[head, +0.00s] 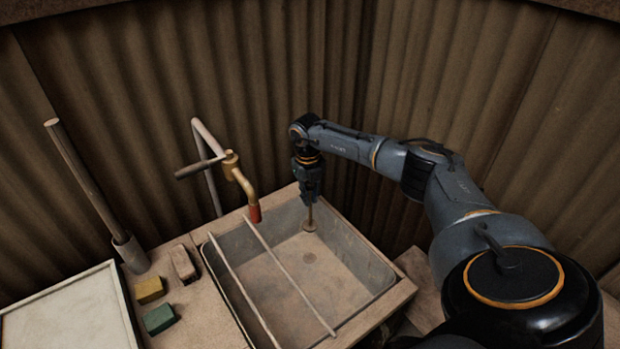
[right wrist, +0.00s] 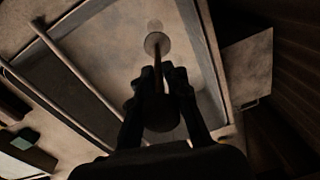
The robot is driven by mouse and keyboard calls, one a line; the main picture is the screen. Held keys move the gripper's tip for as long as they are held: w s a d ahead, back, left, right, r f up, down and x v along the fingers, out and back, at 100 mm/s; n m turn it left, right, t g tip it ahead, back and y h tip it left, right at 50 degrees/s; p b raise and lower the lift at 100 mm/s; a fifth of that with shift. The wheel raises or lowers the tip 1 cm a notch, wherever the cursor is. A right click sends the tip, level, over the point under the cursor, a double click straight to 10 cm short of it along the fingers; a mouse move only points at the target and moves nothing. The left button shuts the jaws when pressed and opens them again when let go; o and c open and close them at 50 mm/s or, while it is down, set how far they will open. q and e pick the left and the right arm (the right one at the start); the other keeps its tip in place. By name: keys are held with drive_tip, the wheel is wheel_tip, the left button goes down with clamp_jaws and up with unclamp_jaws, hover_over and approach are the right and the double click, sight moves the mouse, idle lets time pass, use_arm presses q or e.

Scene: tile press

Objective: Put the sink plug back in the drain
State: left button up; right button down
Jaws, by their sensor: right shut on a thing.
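The sink plug (head: 309,227) is a pale disc on a thin upright stem. My right gripper (head: 309,198) is shut on the stem's upper part and points down into the basin. The right wrist view also shows the gripper (right wrist: 160,76) around the stem, with the plug disc (right wrist: 157,44) beyond the fingertips. The drain (head: 310,258) is a small round mark in the floor of the grey sink (head: 375,262). In the head view the plug shows above the drain, apart from it; its height over the floor is hard to tell. My left gripper is out of view.
Two thin rods (head: 290,275) lie across the sink's left part. A brass tap with a red tip (head: 254,213) hangs over its back left. Yellow (head: 150,290), green (head: 159,318) and brown (head: 183,264) blocks sit on the left counter. Corrugated walls stand close behind.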

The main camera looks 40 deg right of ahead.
sight(309, 225)
wheel_tip(309, 225, down, 16)
drive_tip(key=b, duration=1.1)
drive_tip(key=shift+r, duration=0.25)
drive_tip(key=shift+a+f, duration=0.1)
drive_tip(key=shift+f, duration=0.45)
drive_tip(key=c, duration=1.2)
unclamp_jaws()
drive_tip(key=shift+r, duration=0.2)
drive_tip(key=shift+a+r, duration=0.15)
drive_tip(key=shift+r, duration=3.65)
